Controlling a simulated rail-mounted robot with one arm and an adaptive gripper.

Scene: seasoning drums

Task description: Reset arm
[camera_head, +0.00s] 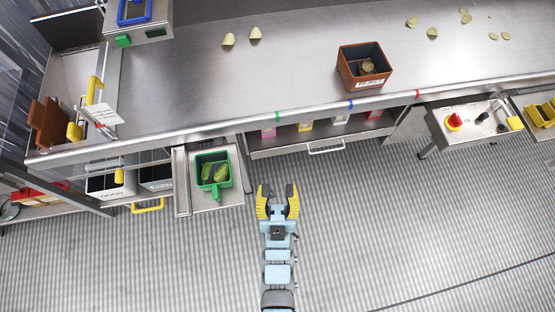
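My gripper (278,196) is at the end of my light blue arm. It has yellow and dark grey fingers. The fingers stand apart with nothing between them. The gripper is over the striped floor, in front of the steel counter (220,85). It is to the right of a green scoop-like container (217,186) and apart from it. The arm stretches straight up from the bottom edge of the picture.
The green container holds green pieces on a pulled-out steel shelf (182,195). A brown labelled box (364,66) with chips inside stands on the counter. Loose chips (432,32) lie at the right. A control panel (466,122) with a red knob is at the right. Floor around the gripper is clear.

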